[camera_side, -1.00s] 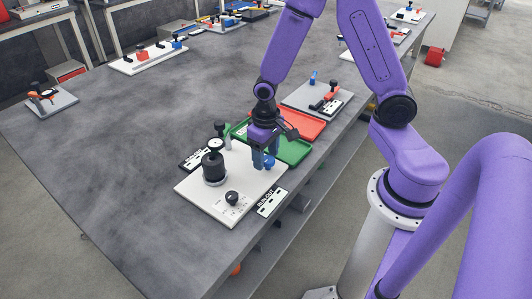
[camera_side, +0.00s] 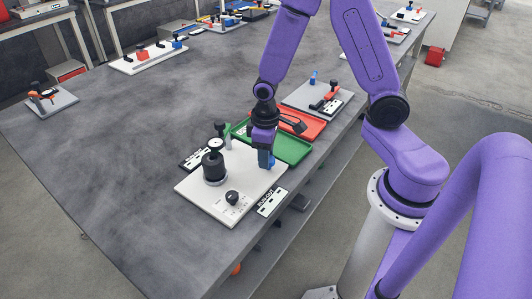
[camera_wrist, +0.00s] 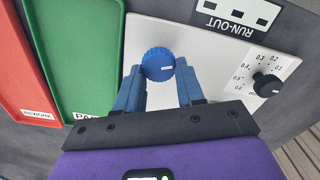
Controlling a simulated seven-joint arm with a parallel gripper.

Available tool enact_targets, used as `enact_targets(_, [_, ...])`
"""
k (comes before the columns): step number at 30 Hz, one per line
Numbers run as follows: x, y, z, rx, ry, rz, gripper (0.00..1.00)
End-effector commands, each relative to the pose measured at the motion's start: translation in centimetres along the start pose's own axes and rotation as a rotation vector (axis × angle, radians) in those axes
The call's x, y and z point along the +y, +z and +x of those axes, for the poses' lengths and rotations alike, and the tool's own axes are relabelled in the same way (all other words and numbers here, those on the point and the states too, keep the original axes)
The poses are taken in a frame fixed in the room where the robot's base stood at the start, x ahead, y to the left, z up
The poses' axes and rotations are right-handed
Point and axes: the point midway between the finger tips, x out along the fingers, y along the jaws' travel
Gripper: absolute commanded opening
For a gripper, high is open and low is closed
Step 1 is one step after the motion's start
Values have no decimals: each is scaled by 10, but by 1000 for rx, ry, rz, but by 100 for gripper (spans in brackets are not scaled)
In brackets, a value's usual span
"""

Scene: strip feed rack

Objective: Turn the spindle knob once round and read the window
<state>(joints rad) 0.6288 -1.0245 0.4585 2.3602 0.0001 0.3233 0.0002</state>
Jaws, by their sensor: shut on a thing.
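The blue spindle knob (camera_wrist: 158,64) has a ribbed rim and a white mark pointing right in the wrist view. It stands on a white plate (camera_side: 188,188) near the tray side. My gripper (camera_wrist: 159,78) has its blue fingers on either side of the knob, shut on it. In the side view the gripper (camera_side: 265,162) points down and its fingers mostly hide the knob. A black cylinder (camera_side: 214,170) stands on the same plate, with a round white dial (camera_side: 214,144) above it, too small to read. I cannot make out a separate window.
A black pointer knob (camera_side: 232,197) with a printed scale sits at the plate's front corner, beside a RUN-OUT label (camera_side: 272,202). Green (camera_side: 292,151) and red (camera_side: 313,130) trays lie close behind my gripper.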

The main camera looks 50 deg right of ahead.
Motion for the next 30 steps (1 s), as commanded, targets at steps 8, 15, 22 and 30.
enact_targets(8, [-2, 0, 0, 1, 0, -264, 8])
enact_targets(15, [-4, 1, 0, 0, 0, -492, 8])
enact_targets(22, [-5, 1, 0, 1, 1, -711, 8])
enact_targets(30, [-6, 2, 0, 2, 1, -968, 8])
